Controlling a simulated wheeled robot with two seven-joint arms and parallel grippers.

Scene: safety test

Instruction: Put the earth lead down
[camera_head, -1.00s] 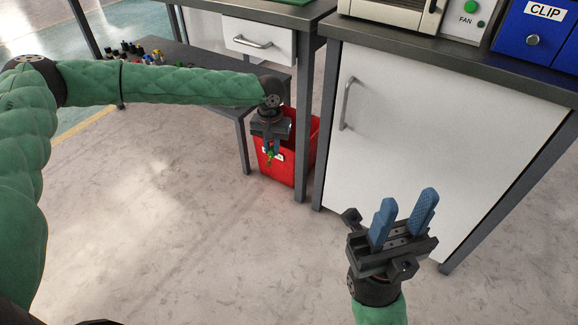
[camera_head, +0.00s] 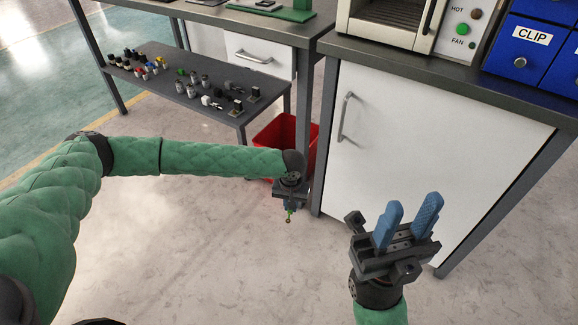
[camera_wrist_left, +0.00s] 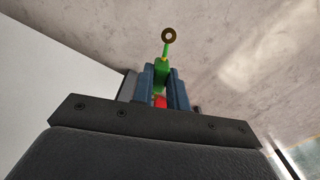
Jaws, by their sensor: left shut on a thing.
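My left gripper (camera_head: 289,203) is shut on the earth lead (camera_head: 289,217), a small green and yellow piece that points down from the fingertips. In the left wrist view the lead (camera_wrist_left: 162,72) sits between the blue fingers (camera_wrist_left: 160,85) and ends in a brass ring. The left gripper is above the floor, in front of the red bin and near the bench leg. My right gripper (camera_head: 408,222) is open and empty, its two blue fingers apart, in front of the white cabinet door.
A red bin (camera_head: 271,140) stands on the floor under the bench. A low grey shelf (camera_head: 165,88) holds several small parts. A white cabinet (camera_head: 420,150) carries an oven-like unit (camera_head: 385,22) and blue CLIP drawers (camera_head: 531,48). The floor at the front left is clear.

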